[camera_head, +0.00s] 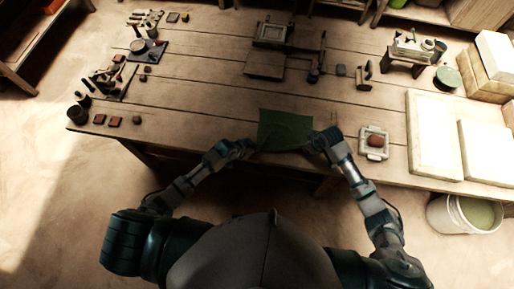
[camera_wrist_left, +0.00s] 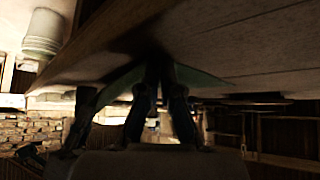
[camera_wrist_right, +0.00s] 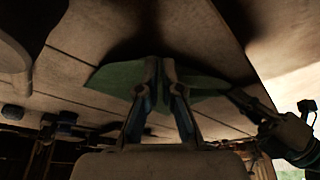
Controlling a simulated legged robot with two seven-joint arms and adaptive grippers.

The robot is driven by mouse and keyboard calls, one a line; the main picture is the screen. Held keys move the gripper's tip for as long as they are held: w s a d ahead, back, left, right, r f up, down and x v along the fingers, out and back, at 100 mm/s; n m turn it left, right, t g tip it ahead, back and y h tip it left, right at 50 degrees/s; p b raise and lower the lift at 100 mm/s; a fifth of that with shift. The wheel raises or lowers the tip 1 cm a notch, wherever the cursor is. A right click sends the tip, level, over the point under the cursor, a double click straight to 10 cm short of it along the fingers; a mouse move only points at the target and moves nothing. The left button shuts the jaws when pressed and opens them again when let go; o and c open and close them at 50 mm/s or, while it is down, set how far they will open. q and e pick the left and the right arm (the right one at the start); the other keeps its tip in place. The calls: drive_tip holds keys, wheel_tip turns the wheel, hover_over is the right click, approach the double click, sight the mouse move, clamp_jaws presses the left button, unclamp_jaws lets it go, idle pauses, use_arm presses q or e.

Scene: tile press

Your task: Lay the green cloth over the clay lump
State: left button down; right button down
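The green cloth (camera_head: 285,130) is at the table's front edge, between my two grippers. My left gripper (camera_head: 250,149) is at its near left corner; in the left wrist view its fingers (camera_wrist_left: 160,68) are together with cloth on both sides. My right gripper (camera_head: 318,141) is at its near right corner; in the right wrist view its fingers (camera_wrist_right: 162,66) are closed on the cloth (camera_wrist_right: 120,78). I cannot tell whether the cloth is lifted. The reddish-brown clay lump (camera_head: 375,141) sits on a pale square frame (camera_head: 374,154), right of my right gripper, uncovered.
Pale slabs (camera_head: 433,125) lie on the table to the right. A wooden press (camera_head: 269,53) stands at the back middle. Dark tools and small red tiles (camera_head: 99,119) are at the left. A bucket (camera_head: 463,214) stands on the floor at the right. The table's middle is mostly clear.

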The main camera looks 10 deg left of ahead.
use_arm(q)
wheel_tip(320, 180, up, 5)
idle(0.6)
drive_tip(key=shift+r, duration=0.1)
